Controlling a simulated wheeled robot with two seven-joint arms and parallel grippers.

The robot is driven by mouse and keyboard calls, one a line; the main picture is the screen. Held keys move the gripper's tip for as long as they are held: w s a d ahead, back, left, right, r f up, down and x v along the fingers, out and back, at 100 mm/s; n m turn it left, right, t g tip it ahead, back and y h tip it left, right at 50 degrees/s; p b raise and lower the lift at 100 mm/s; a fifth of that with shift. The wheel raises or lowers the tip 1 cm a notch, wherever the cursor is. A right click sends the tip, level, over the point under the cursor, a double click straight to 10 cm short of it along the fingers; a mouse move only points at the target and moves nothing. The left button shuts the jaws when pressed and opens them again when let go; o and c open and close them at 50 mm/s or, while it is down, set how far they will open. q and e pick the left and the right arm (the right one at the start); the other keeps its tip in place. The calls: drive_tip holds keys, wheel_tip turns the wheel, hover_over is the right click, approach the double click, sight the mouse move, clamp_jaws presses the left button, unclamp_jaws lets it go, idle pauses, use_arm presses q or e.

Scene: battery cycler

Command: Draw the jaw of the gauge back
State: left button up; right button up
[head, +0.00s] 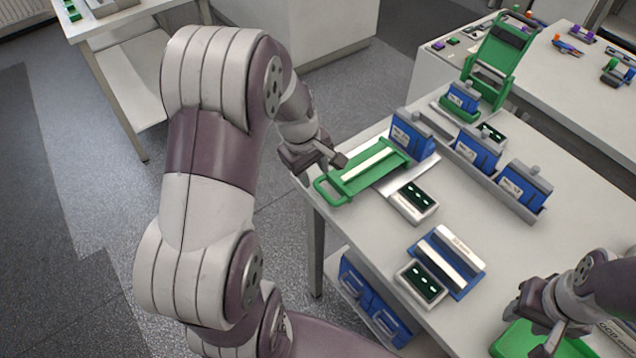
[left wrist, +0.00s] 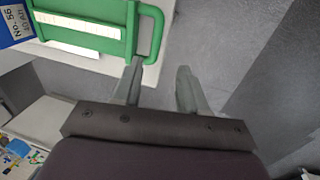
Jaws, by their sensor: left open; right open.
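The gauge is a green frame with a pale strip (head: 365,172) at the table's left edge, with a green loop handle (head: 328,190) on its near left end. A blue battery block (head: 411,137) stands at the frame's far end. In the left wrist view the green frame (left wrist: 100,12) and handle (left wrist: 157,32) are at the top. My left gripper (head: 337,160) is open and empty beside the handle; one fingertip overlaps the handle's lower edge in the wrist view, contact unclear. My right gripper (head: 535,335) is open at the bottom right, over a green part (head: 510,343).
Small display boxes (head: 413,200) and (head: 422,284) stand near the gauge, with a blue and silver unit (head: 447,262). Blue batteries (head: 477,150) stand in a grey rack to the right. A green upright device (head: 497,58) is at the back. Bare table lies centre right.

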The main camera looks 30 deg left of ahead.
use_arm(q)
drive_tip(key=r, duration=0.3)
drive_tip(key=s+r, duration=0.1)
drive_tip(key=shift+a+r, duration=0.25)
drive_tip(key=shift+r, duration=0.15)
